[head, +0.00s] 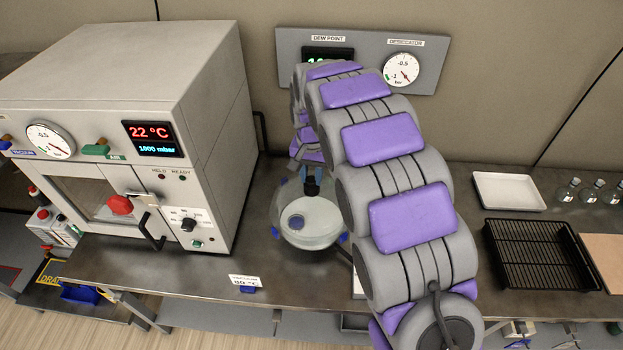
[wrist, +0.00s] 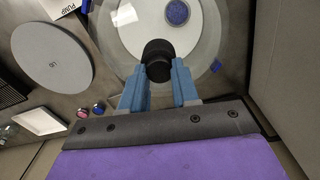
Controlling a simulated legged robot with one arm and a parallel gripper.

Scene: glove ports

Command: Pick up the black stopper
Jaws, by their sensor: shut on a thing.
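The black stopper (wrist: 158,58) is between the fingertips of my gripper (wrist: 158,78) in the wrist view, and the blue fingers are shut on it. Behind it lies a round glass vessel (wrist: 121,62) with a white disc inside. In the head view the stopper (head: 311,186) shows as a dark spot at the fingertips of my gripper (head: 313,178), over the glass vessel (head: 280,225) on the bench. My arm hides part of the vessel's right side. Whether the stopper touches the vessel is not clear.
A grey vacuum oven (head: 215,125) stands close on the left. A gauge panel (head: 432,65) is on the wall behind. A black wire rack (head: 535,255), a white tray (head: 508,191) and small flasks (head: 591,188) are on the right. A grey round lid (wrist: 52,57) lies beside the vessel.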

